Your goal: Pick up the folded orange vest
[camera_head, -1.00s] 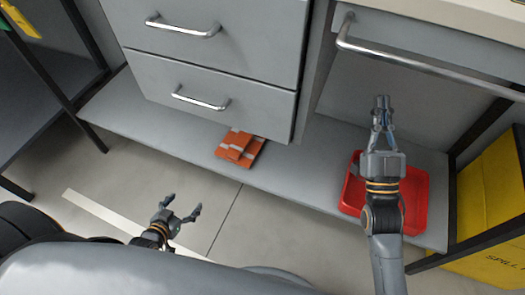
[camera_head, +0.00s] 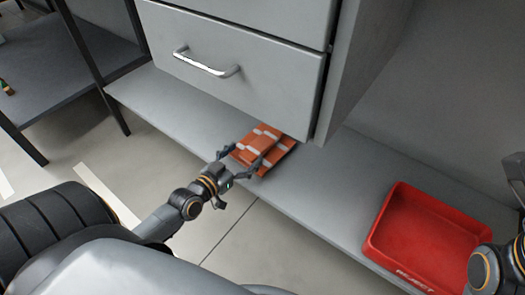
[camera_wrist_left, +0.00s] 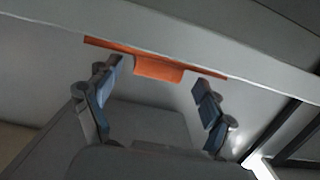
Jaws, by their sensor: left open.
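The folded orange vest (camera_head: 265,147) with pale grey bands lies on the low grey shelf, below the drawers. My left gripper (camera_head: 239,159) is open at the vest's near left edge, its fingers spread and reaching to the vest. In the left wrist view the vest (camera_wrist_left: 158,68) shows edge-on beyond and between the open fingers of the left gripper (camera_wrist_left: 155,98); I cannot tell whether they touch it. Part of my right arm shows at the right edge of the head view, but its fingertips are not clearly visible.
The low grey shelf (camera_head: 345,200) runs along under the drawer unit (camera_head: 240,60), which overhangs close behind the vest. A red reject tray (camera_head: 425,235) sits on the shelf to the right. The shelf between vest and tray is clear. A dark-framed rack (camera_head: 75,75) stands at the left.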

